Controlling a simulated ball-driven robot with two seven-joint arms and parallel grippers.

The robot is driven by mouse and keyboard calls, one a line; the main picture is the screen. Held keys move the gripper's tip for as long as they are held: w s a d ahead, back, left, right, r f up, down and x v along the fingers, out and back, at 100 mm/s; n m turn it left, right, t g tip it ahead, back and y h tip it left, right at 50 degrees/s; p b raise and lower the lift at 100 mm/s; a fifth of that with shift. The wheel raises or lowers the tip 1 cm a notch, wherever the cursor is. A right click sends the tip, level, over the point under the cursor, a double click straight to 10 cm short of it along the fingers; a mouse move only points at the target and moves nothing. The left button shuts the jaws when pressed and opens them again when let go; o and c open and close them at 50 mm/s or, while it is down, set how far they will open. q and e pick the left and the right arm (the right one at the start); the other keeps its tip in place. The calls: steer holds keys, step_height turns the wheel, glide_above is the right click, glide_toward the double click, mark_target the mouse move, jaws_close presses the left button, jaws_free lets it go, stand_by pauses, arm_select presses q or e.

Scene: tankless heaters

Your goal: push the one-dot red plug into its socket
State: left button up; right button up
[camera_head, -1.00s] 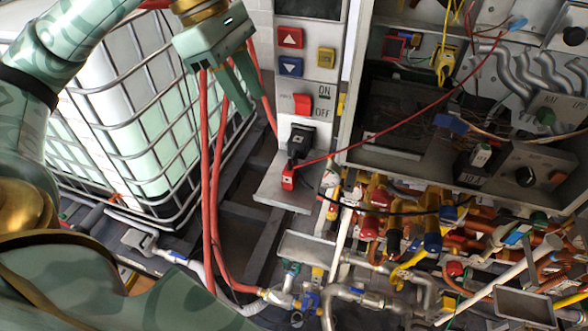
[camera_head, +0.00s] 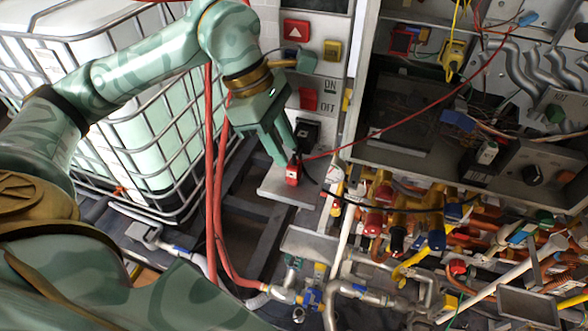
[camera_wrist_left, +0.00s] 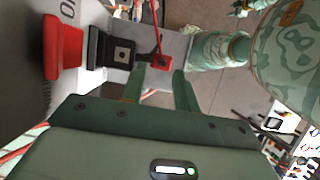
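The red plug (camera_head: 292,174) stands on the small grey shelf (camera_head: 285,190) below the switch panel, a thin red cable running from it up to the right. It shows in the left wrist view (camera_wrist_left: 160,62), just past and between the fingertips. The black socket (camera_head: 308,133) is on the panel above the shelf; in the left wrist view (camera_wrist_left: 122,54) it bears a pale square with one dark dot. My left gripper (camera_head: 287,160) is at the plug, its fingers apart on either side of the plug's line; contact cannot be told. My right gripper is not in view.
Red hoses (camera_head: 212,180) hang left of the shelf. An open cabinet (camera_head: 410,150) with wires stands at right, pipes below it. A caged white tank (camera_head: 140,130) is at left.

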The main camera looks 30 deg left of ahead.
mark_target(292, 163)
arm_select(q)
steer(key=shift+p+x, duration=0.65)
steer(key=shift+x, duration=1.95)
steer(key=shift+d, duration=0.1)
steer(key=c, duration=0.6)
